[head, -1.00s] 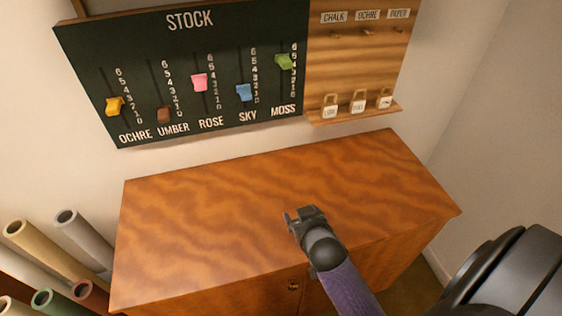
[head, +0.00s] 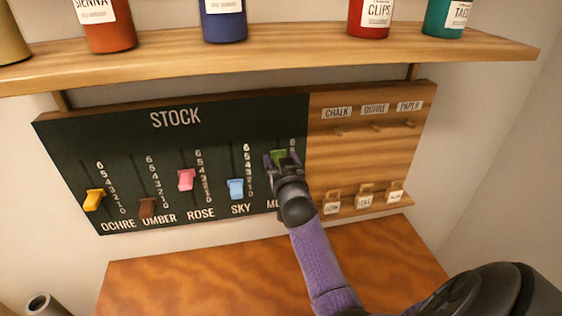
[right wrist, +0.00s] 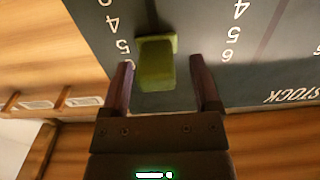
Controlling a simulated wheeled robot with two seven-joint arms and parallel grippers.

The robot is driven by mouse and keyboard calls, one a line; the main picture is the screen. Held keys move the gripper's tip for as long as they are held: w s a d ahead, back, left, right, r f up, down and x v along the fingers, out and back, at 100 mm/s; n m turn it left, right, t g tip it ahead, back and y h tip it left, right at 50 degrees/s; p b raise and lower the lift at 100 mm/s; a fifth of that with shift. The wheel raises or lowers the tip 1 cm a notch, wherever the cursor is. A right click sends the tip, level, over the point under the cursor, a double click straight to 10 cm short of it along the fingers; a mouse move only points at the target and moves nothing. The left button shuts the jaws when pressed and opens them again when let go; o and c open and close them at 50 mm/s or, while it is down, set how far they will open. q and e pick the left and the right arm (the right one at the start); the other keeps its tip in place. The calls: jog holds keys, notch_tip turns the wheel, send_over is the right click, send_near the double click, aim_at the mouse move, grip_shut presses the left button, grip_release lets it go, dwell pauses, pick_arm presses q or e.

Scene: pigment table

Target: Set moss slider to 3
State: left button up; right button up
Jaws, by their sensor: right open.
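The moss slider, a green knob (head: 279,155), is on the rightmost track of the dark STOCK board (head: 150,150). In the right wrist view the green knob (right wrist: 155,65) sits close to the mark 5. My right gripper (head: 278,161) is at this knob, with its fingers (right wrist: 162,66) open on either side of it. A gap shows between the knob and each finger. My gripper and arm hide most of the moss scale and part of its label in the head view. My left gripper is not in view.
The sky knob (head: 236,189) is just left of my gripper, with rose (head: 186,180), umber (head: 147,207) and ochre (head: 94,200) knobs farther left. A shelf (head: 300,58) with jars is above. A wooden panel (head: 350,160) with tagged padlocks is right. A cabinet (head: 200,270) stands below.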

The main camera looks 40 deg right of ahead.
jog(key=shift+d, duration=0.1)
jog(key=shift+c, duration=0.8)
grip_shut()
dwell(0.5)
